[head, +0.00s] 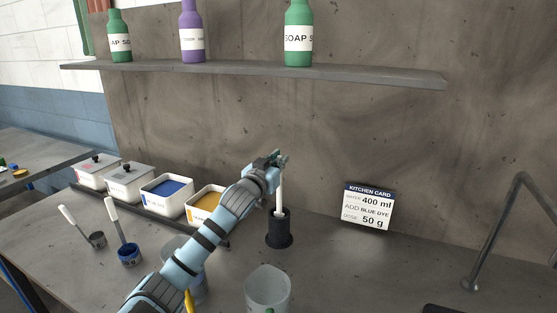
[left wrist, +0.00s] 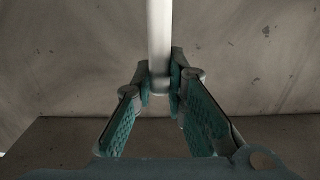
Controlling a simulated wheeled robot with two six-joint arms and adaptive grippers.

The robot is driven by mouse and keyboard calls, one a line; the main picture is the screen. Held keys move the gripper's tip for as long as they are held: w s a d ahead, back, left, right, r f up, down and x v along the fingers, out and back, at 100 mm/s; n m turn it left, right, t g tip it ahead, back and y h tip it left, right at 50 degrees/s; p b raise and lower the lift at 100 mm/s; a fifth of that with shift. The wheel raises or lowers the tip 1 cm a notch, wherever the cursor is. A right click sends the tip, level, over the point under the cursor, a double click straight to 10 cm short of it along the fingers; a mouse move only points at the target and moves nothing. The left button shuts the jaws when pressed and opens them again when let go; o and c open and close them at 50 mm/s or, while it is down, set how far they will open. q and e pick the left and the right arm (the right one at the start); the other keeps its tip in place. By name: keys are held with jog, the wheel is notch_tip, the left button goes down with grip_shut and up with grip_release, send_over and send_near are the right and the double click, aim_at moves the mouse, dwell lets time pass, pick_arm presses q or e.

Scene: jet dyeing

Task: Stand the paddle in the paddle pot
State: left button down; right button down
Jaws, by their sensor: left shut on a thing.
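The paddle (head: 280,195) is a white stick, upright, with its lower end at the mouth of the black paddle pot (head: 279,234). Its lower end appears to be inside the pot, but the pot wall hides how deep. My left gripper (head: 279,160) is shut on the upper part of the paddle, above the pot. In the left wrist view the white shaft (left wrist: 160,45) stands between the two teal fingertips (left wrist: 160,82). The pot is not visible in that view. My right gripper is in neither view.
A clear beaker (head: 268,290) stands in front of the pot, and another clear vessel is partly behind my left arm. Dye boxes (head: 166,193) and two scoops (head: 122,236) are at left. A kitchen card (head: 368,208) stands right of the pot, and a tap (head: 500,225) farther right.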

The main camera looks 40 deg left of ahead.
pick_arm(q)
jog(key=shift+f+b, duration=0.35)
jog(key=shift+f, duration=0.35)
jog(key=c, duration=1.5)
grip_release()
jog(key=shift+c, duration=0.2)
